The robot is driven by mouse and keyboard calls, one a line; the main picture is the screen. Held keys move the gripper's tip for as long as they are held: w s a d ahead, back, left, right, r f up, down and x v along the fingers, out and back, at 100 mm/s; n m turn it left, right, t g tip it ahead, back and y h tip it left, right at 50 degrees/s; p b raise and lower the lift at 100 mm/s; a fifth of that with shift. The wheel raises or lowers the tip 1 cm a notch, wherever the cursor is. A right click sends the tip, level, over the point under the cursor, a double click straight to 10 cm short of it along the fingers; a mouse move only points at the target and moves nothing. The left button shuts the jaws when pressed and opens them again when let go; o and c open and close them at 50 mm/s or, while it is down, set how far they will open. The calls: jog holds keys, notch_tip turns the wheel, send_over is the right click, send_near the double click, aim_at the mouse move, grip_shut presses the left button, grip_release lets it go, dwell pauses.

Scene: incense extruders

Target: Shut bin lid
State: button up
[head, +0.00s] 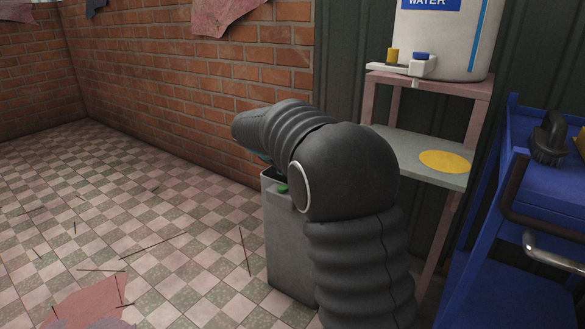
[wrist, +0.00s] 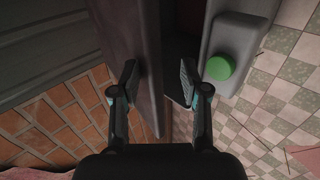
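The grey bin (head: 288,240) stands on the floor by the brick wall, partly hidden behind my arm. A green round button (head: 282,188) shows on its top edge, also in the wrist view (wrist: 219,68). In the wrist view, a grey panel (wrist: 120,30) runs beside the dark bin opening; it looks like the raised lid, but I cannot be sure. My gripper (wrist: 158,82) is open, its fingers apart near the panel's edge. The left finger overlaps the panel and the right one overlaps the dark gap. I cannot tell whether they touch.
A pink-framed stand (head: 425,150) with a white water container (head: 455,40) stands to the right of the bin. A blue cart (head: 520,230) is at the far right. The tiled floor (head: 130,220) on the left is mostly open, with scattered sticks and a pink cloth (head: 85,308).

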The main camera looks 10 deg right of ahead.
jog(key=shift+a, duration=0.1)
jog(key=s+a+r, duration=0.3)
jog(key=s+a, duration=0.7)
jog(key=a, duration=0.1)
jog(key=shift+a, duration=0.3)
dwell(1.7)
jog(key=shift+s+r, duration=0.1)
jog(key=shift+r, duration=0.05)
